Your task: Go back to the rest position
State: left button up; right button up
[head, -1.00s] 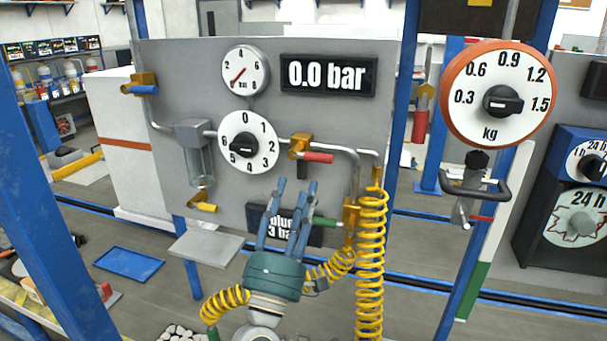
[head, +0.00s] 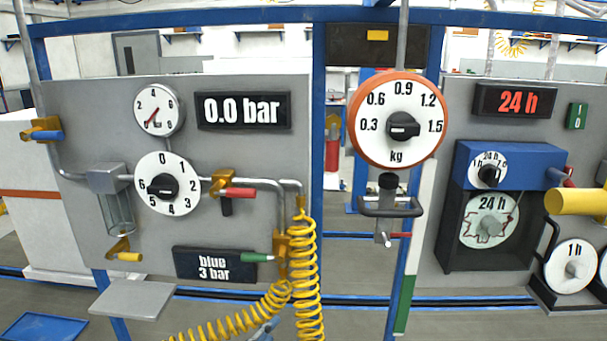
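Only a small blue-grey piece at the bottom edge, behind the yellow coiled hose (head: 305,270), looks like the fingertips of my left gripper (head: 264,329). Whether it is open or shut does not show. My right gripper is out of view. The grey panel (head: 255,158) carries a pressure gauge (head: 159,110), a "0.0 bar" display (head: 243,111), a numbered dial (head: 168,184) and a "blue 3 bar" sign (head: 213,265). The hose hangs from a brass fitting at the panel's lower right and runs down to the bottom edge.
A "24 h" display (head: 513,101) and a blue timer unit (head: 506,168) stand right. A grey shelf (head: 132,299) juts out lower left. A blue tray (head: 40,327) lies on the floor.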

pick_arm(q)
jog(key=s+a+f+m+g+y, duration=0.2)
jog(key=s+f+g, duration=0.1)
jog(key=s+f, duration=0.3)
jog(key=s+a+f+m+g+y, duration=0.25)
jog(key=s+f, duration=0.25)
jog(key=f, duration=0.4)
jog(key=s+a+f+m+g+y, duration=0.1)
jog(key=s+a+f+g+y, duration=0.15)
jog(key=s+a+f, duration=0.35)
jog(key=s+a+f+g+y, duration=0.1)
jog(key=s+a+g, duration=0.25)
jog(key=s, duration=0.45)
notch_tip(320, 180, down, 27)
jog(key=s+g, duration=0.2)
jog(key=s+a+f+b, duration=0.1)
jog(key=s+a+f, duration=0.1)
jog(key=s+f, duration=1.3)
jog(key=shift+s+a+f+g, duration=0.25)
jog(key=shift+s+f+g, duration=0.1)
jog(key=shift+s, duration=0.55)
jog(key=shift+m, duration=0.25)
dwell(1.1)
